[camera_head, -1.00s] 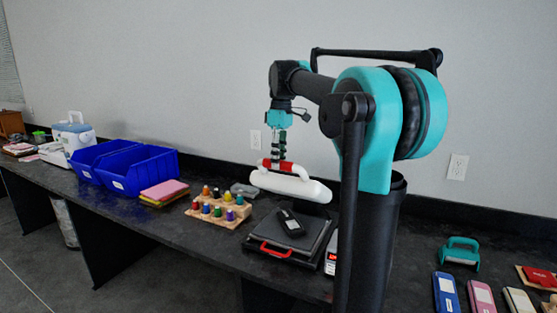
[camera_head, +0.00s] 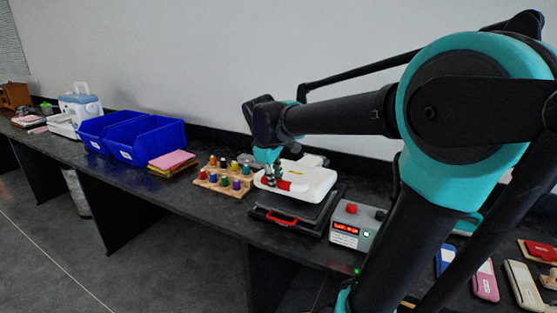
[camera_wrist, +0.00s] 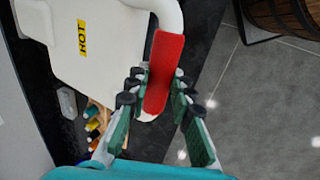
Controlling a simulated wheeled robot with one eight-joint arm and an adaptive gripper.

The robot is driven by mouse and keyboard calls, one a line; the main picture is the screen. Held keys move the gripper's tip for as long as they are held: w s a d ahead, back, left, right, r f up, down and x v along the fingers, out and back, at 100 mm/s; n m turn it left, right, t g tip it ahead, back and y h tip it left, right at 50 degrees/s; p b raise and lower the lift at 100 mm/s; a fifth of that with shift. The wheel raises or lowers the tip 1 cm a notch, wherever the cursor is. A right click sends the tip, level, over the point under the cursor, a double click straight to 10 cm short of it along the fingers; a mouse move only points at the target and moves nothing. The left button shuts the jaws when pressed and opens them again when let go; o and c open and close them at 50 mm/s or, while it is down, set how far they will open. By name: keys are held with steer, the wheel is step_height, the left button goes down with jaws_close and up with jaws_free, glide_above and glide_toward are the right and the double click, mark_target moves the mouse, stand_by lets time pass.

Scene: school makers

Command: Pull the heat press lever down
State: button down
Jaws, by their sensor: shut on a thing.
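The heat press has a white upper plate (camera_head: 314,178) lying low and roughly level over its dark base (camera_head: 318,214), with little gap visible. A black and yellow HOT label shows on the plate (camera_wrist: 50,45) in the wrist view. Its lever is a white curved bar with a red grip (camera_wrist: 165,65); the grip also shows in the head view (camera_head: 285,186). My gripper (camera_wrist: 160,88) is shut on the red grip, with a finger on each side. In the head view my gripper (camera_head: 273,178) is small at the plate's left front.
A control box (camera_head: 352,225) with a red display stands right of the press. Blue bins (camera_head: 150,140) and stacked cloths (camera_head: 173,163) lie farther left. A red handle (camera_head: 281,223) sticks out in front.

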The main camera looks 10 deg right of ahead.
steer(key=shift+t+h, duration=0.4)
steer(key=shift+t, duration=0.2)
steer(key=f, duration=0.5)
steer(key=shift+s+a+f, duration=0.25)
steer(key=shift+s, duration=0.15)
steer(key=shift+s, duration=0.1)
steer(key=c, duration=1.3)
jaws_free()
steer(key=v, duration=1.2)
steer(key=shift+a, duration=0.1)
